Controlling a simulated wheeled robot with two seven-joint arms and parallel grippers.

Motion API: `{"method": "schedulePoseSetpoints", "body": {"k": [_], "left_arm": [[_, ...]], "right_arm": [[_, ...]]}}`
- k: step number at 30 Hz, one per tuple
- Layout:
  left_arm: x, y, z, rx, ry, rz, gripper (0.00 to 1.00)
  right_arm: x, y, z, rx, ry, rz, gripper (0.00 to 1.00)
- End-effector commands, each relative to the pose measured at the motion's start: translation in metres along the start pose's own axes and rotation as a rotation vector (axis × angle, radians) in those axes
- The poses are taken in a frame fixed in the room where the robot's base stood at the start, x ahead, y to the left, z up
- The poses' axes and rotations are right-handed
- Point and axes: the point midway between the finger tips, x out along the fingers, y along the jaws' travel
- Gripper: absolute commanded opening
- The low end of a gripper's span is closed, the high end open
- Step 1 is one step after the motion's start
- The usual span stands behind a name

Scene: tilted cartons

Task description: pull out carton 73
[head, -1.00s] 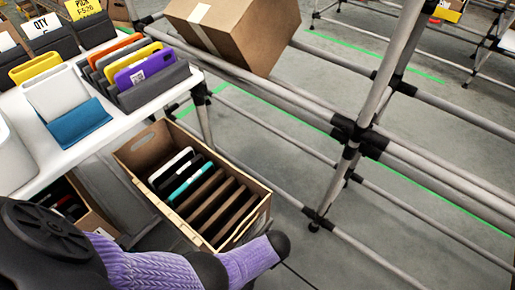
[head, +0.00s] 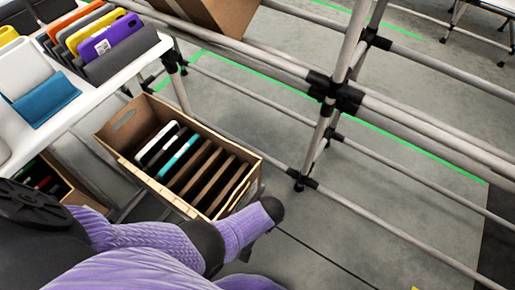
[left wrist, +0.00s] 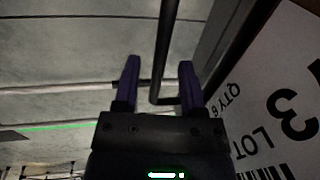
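In the left wrist view a white label (left wrist: 285,95) with a large black 3, "LOT", "QTY 6" and a barcode stands tilted close on the right. The rest of its number is out of frame, so I cannot tell whether it belongs to carton 73. My left gripper (left wrist: 158,72) is open, with two purple fingers apart and no object held. It is left of the label; a dark bar shows between and beyond the fingers. In the head view a brown carton (head: 217,14) sits on the rack at the top, cut off by the frame. My right gripper is not in view.
A grey tube rack (head: 330,95) with black joints crosses the head view. Bare floor (head: 410,215) lies to the right.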

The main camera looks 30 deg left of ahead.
Motion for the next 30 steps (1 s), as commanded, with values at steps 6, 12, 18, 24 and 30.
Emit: {"method": "schedulePoseSetpoints", "body": {"k": [6,12,18,24,30], "left_arm": [[-0.002,0.0,-0.001,0.0,0.002,0.0,0.53],[-0.034,-0.002,-0.002,-0.002,0.009,0.001,0.53],[-0.09,-0.002,-0.003,-0.002,0.01,0.001,0.53],[-0.102,0.0,-0.001,0.0,0.002,0.0,0.53],[-0.099,0.0,0.0,0.0,0.0,0.0,0.53]], "right_arm": [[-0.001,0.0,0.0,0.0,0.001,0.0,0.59],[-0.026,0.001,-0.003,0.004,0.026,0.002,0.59],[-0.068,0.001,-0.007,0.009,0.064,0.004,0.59],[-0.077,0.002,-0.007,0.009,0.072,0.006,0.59],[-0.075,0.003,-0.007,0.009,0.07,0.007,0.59]]}}
